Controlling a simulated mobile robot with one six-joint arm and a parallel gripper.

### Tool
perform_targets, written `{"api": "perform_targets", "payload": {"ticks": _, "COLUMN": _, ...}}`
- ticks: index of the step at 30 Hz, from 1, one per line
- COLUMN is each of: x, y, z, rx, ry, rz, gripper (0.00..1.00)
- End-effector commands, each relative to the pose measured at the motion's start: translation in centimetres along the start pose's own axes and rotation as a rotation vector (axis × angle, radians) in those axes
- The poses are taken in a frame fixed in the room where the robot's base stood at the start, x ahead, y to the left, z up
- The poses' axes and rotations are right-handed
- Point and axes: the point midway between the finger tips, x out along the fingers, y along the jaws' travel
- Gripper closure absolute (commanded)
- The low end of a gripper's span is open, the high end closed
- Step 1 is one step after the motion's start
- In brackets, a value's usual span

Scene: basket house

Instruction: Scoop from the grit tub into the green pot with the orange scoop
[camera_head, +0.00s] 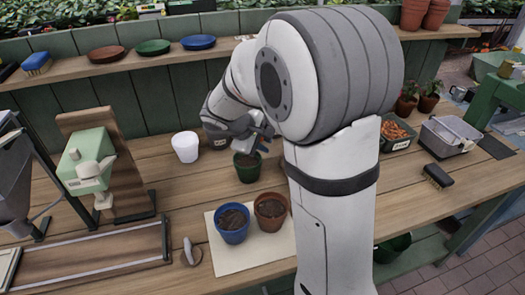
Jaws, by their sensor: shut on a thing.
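The green pot (247,168) stands upright on the wooden bench, with dark soil-like matter showing inside. My gripper (255,139) is just above and behind the green pot, small and partly covered by my arm. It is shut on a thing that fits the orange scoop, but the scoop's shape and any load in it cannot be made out.
A white pot (185,147) stands left of the dark tub. A blue pot (232,223) and a terracotta pot (271,212), both with soil, stand on a pale mat (237,262) in front. A green press-like device (88,163) is at left, a grey bin (449,137) at right.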

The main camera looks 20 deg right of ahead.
Motion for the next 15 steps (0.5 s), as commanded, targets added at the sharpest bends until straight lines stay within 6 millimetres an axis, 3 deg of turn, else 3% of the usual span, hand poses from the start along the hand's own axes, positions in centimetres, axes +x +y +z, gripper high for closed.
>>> {"api": "perform_targets", "payload": {"ticks": 15, "x": 0.59, "y": -0.89, "z": -0.11, "rx": 0.002, "ry": 0.002, "rz": 0.168, "gripper": 1.0}}
